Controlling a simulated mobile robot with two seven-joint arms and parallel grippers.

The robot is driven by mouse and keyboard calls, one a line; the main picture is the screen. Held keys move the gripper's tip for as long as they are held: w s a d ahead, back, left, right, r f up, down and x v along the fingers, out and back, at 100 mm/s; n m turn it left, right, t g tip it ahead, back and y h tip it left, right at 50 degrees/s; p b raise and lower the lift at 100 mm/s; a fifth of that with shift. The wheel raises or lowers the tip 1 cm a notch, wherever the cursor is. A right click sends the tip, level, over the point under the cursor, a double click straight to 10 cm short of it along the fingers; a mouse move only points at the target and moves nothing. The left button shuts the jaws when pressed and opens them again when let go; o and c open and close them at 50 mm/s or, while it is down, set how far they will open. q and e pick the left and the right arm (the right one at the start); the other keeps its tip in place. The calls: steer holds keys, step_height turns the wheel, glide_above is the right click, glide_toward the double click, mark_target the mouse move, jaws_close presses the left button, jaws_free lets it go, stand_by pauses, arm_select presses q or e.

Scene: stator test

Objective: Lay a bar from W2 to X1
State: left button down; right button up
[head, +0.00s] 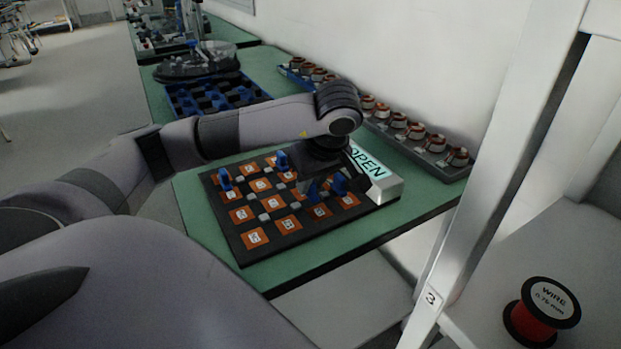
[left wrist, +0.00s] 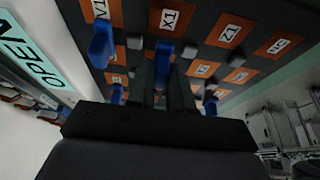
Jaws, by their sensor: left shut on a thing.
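The dark board (head: 242,254) with orange labelled tiles lies on the green bench. My left gripper (head: 313,187) is low over its right part and shut on a blue bar (left wrist: 163,62). In the left wrist view the bar stands between the fingers, just below the X1 tile (left wrist: 171,18); I cannot tell whether it touches the board. Other blue bars sit on the board: one (head: 338,183) just right of the gripper, one (head: 281,160) at the back and one (head: 225,179) at the left. I cannot make out the W2 label. My right gripper is not in view.
A silver block with a display reading OPEN (head: 368,163) stands at the board's right edge. A blue tray (head: 215,98) lies behind my arm. A rack of copper-wound parts (head: 414,132) runs along the wall. A red wire spool (head: 541,312) sits on a shelf at right.

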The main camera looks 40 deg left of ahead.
arm_select(q)
steer(key=shift+d+r, duration=0.1)
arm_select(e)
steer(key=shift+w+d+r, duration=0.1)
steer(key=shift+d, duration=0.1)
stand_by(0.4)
arm_select(q)
steer(key=shift+f+b, duration=0.4)
steer(key=shift+f, duration=0.3)
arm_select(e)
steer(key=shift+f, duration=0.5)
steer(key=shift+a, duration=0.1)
arm_select(q)
steer(key=c, duration=0.9)
jaws_free()
steer(key=shift+c, duration=0.2)
steer(key=p+v, duration=0.2)
steer(key=v, duration=0.5)
steer(key=shift+p, duration=0.35)
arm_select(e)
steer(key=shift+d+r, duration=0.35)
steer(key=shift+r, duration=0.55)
